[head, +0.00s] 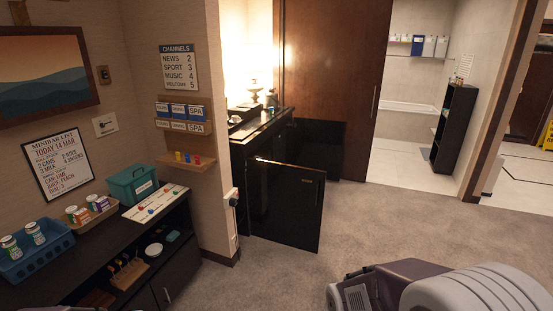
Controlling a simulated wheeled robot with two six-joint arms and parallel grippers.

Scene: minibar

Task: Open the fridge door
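A black door panel (287,208) stands out from the near end of the dark minibar cabinet, left of the middle in the head view. It looks like the fridge door standing swung open, with a thin lit top edge and a small label near its upper right. The panel hides what lies behind it, so I cannot see the fridge interior. Neither gripper shows in the head view. Purple and grey parts at the bottom right appear to be mine, well apart from the panel.
A counter (272,122) with a lamp runs behind the panel. A wall corner with a socket is close on its left. A dark shelf unit (150,262) with a blue basket (38,252) and green box (132,186) stands left. Carpet (385,222) right of the panel is clear.

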